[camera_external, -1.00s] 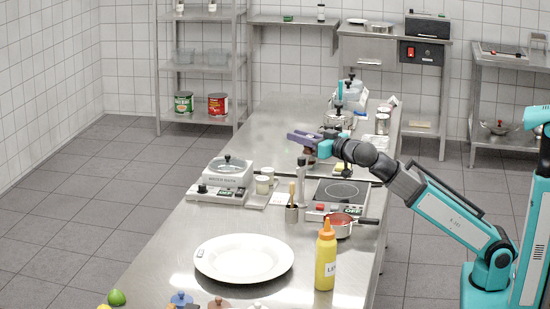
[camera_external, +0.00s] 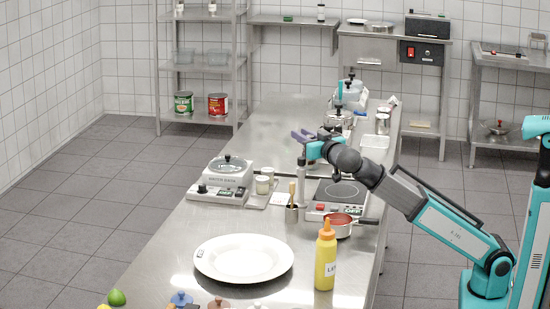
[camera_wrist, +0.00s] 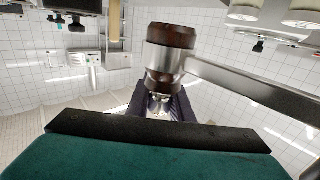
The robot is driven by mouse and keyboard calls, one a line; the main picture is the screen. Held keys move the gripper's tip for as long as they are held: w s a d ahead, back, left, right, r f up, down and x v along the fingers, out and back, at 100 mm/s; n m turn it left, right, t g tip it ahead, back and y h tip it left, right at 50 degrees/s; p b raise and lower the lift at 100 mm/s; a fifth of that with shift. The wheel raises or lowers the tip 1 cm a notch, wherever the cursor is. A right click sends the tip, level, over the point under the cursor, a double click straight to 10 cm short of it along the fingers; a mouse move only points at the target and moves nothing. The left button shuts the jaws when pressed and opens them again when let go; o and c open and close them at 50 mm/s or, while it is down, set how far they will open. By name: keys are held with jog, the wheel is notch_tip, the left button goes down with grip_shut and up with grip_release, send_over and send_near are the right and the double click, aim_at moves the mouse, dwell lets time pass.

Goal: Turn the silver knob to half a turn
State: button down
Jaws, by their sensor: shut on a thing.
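My gripper (camera_external: 304,136) is above the worktop (camera_external: 262,125) in the external view, at its right side beyond the hot plate. In the wrist view its dark, purplish jaws (camera_wrist: 159,106) close around a silver part, which I take as the silver knob (camera_wrist: 159,103). A brown cylinder (camera_wrist: 172,36) with a silver band stands beyond it, in line with the jaws. Most of the knob is hidden by the jaws. The knob's turn angle cannot be read. In the external view the arm hides the knob.
A silver upright post (camera_external: 301,168) stands just below the gripper. The hot plate (camera_external: 340,191), a red pan (camera_external: 338,227) and a water bath (camera_external: 224,177) are nearer the camera. A white plate (camera_external: 244,258) and yellow bottle (camera_external: 325,262) stand at the front.

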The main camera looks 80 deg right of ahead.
jog(key=c, duration=1.6)
grip_release()
jog(key=shift+o, duration=0.2)
jog(key=shift+s+a, duration=0.1)
jog(key=p+v, duration=0.3)
jog(key=v, duration=1)
jog(key=shift+s, duration=0.25)
jog(key=shift+a, duration=0.15)
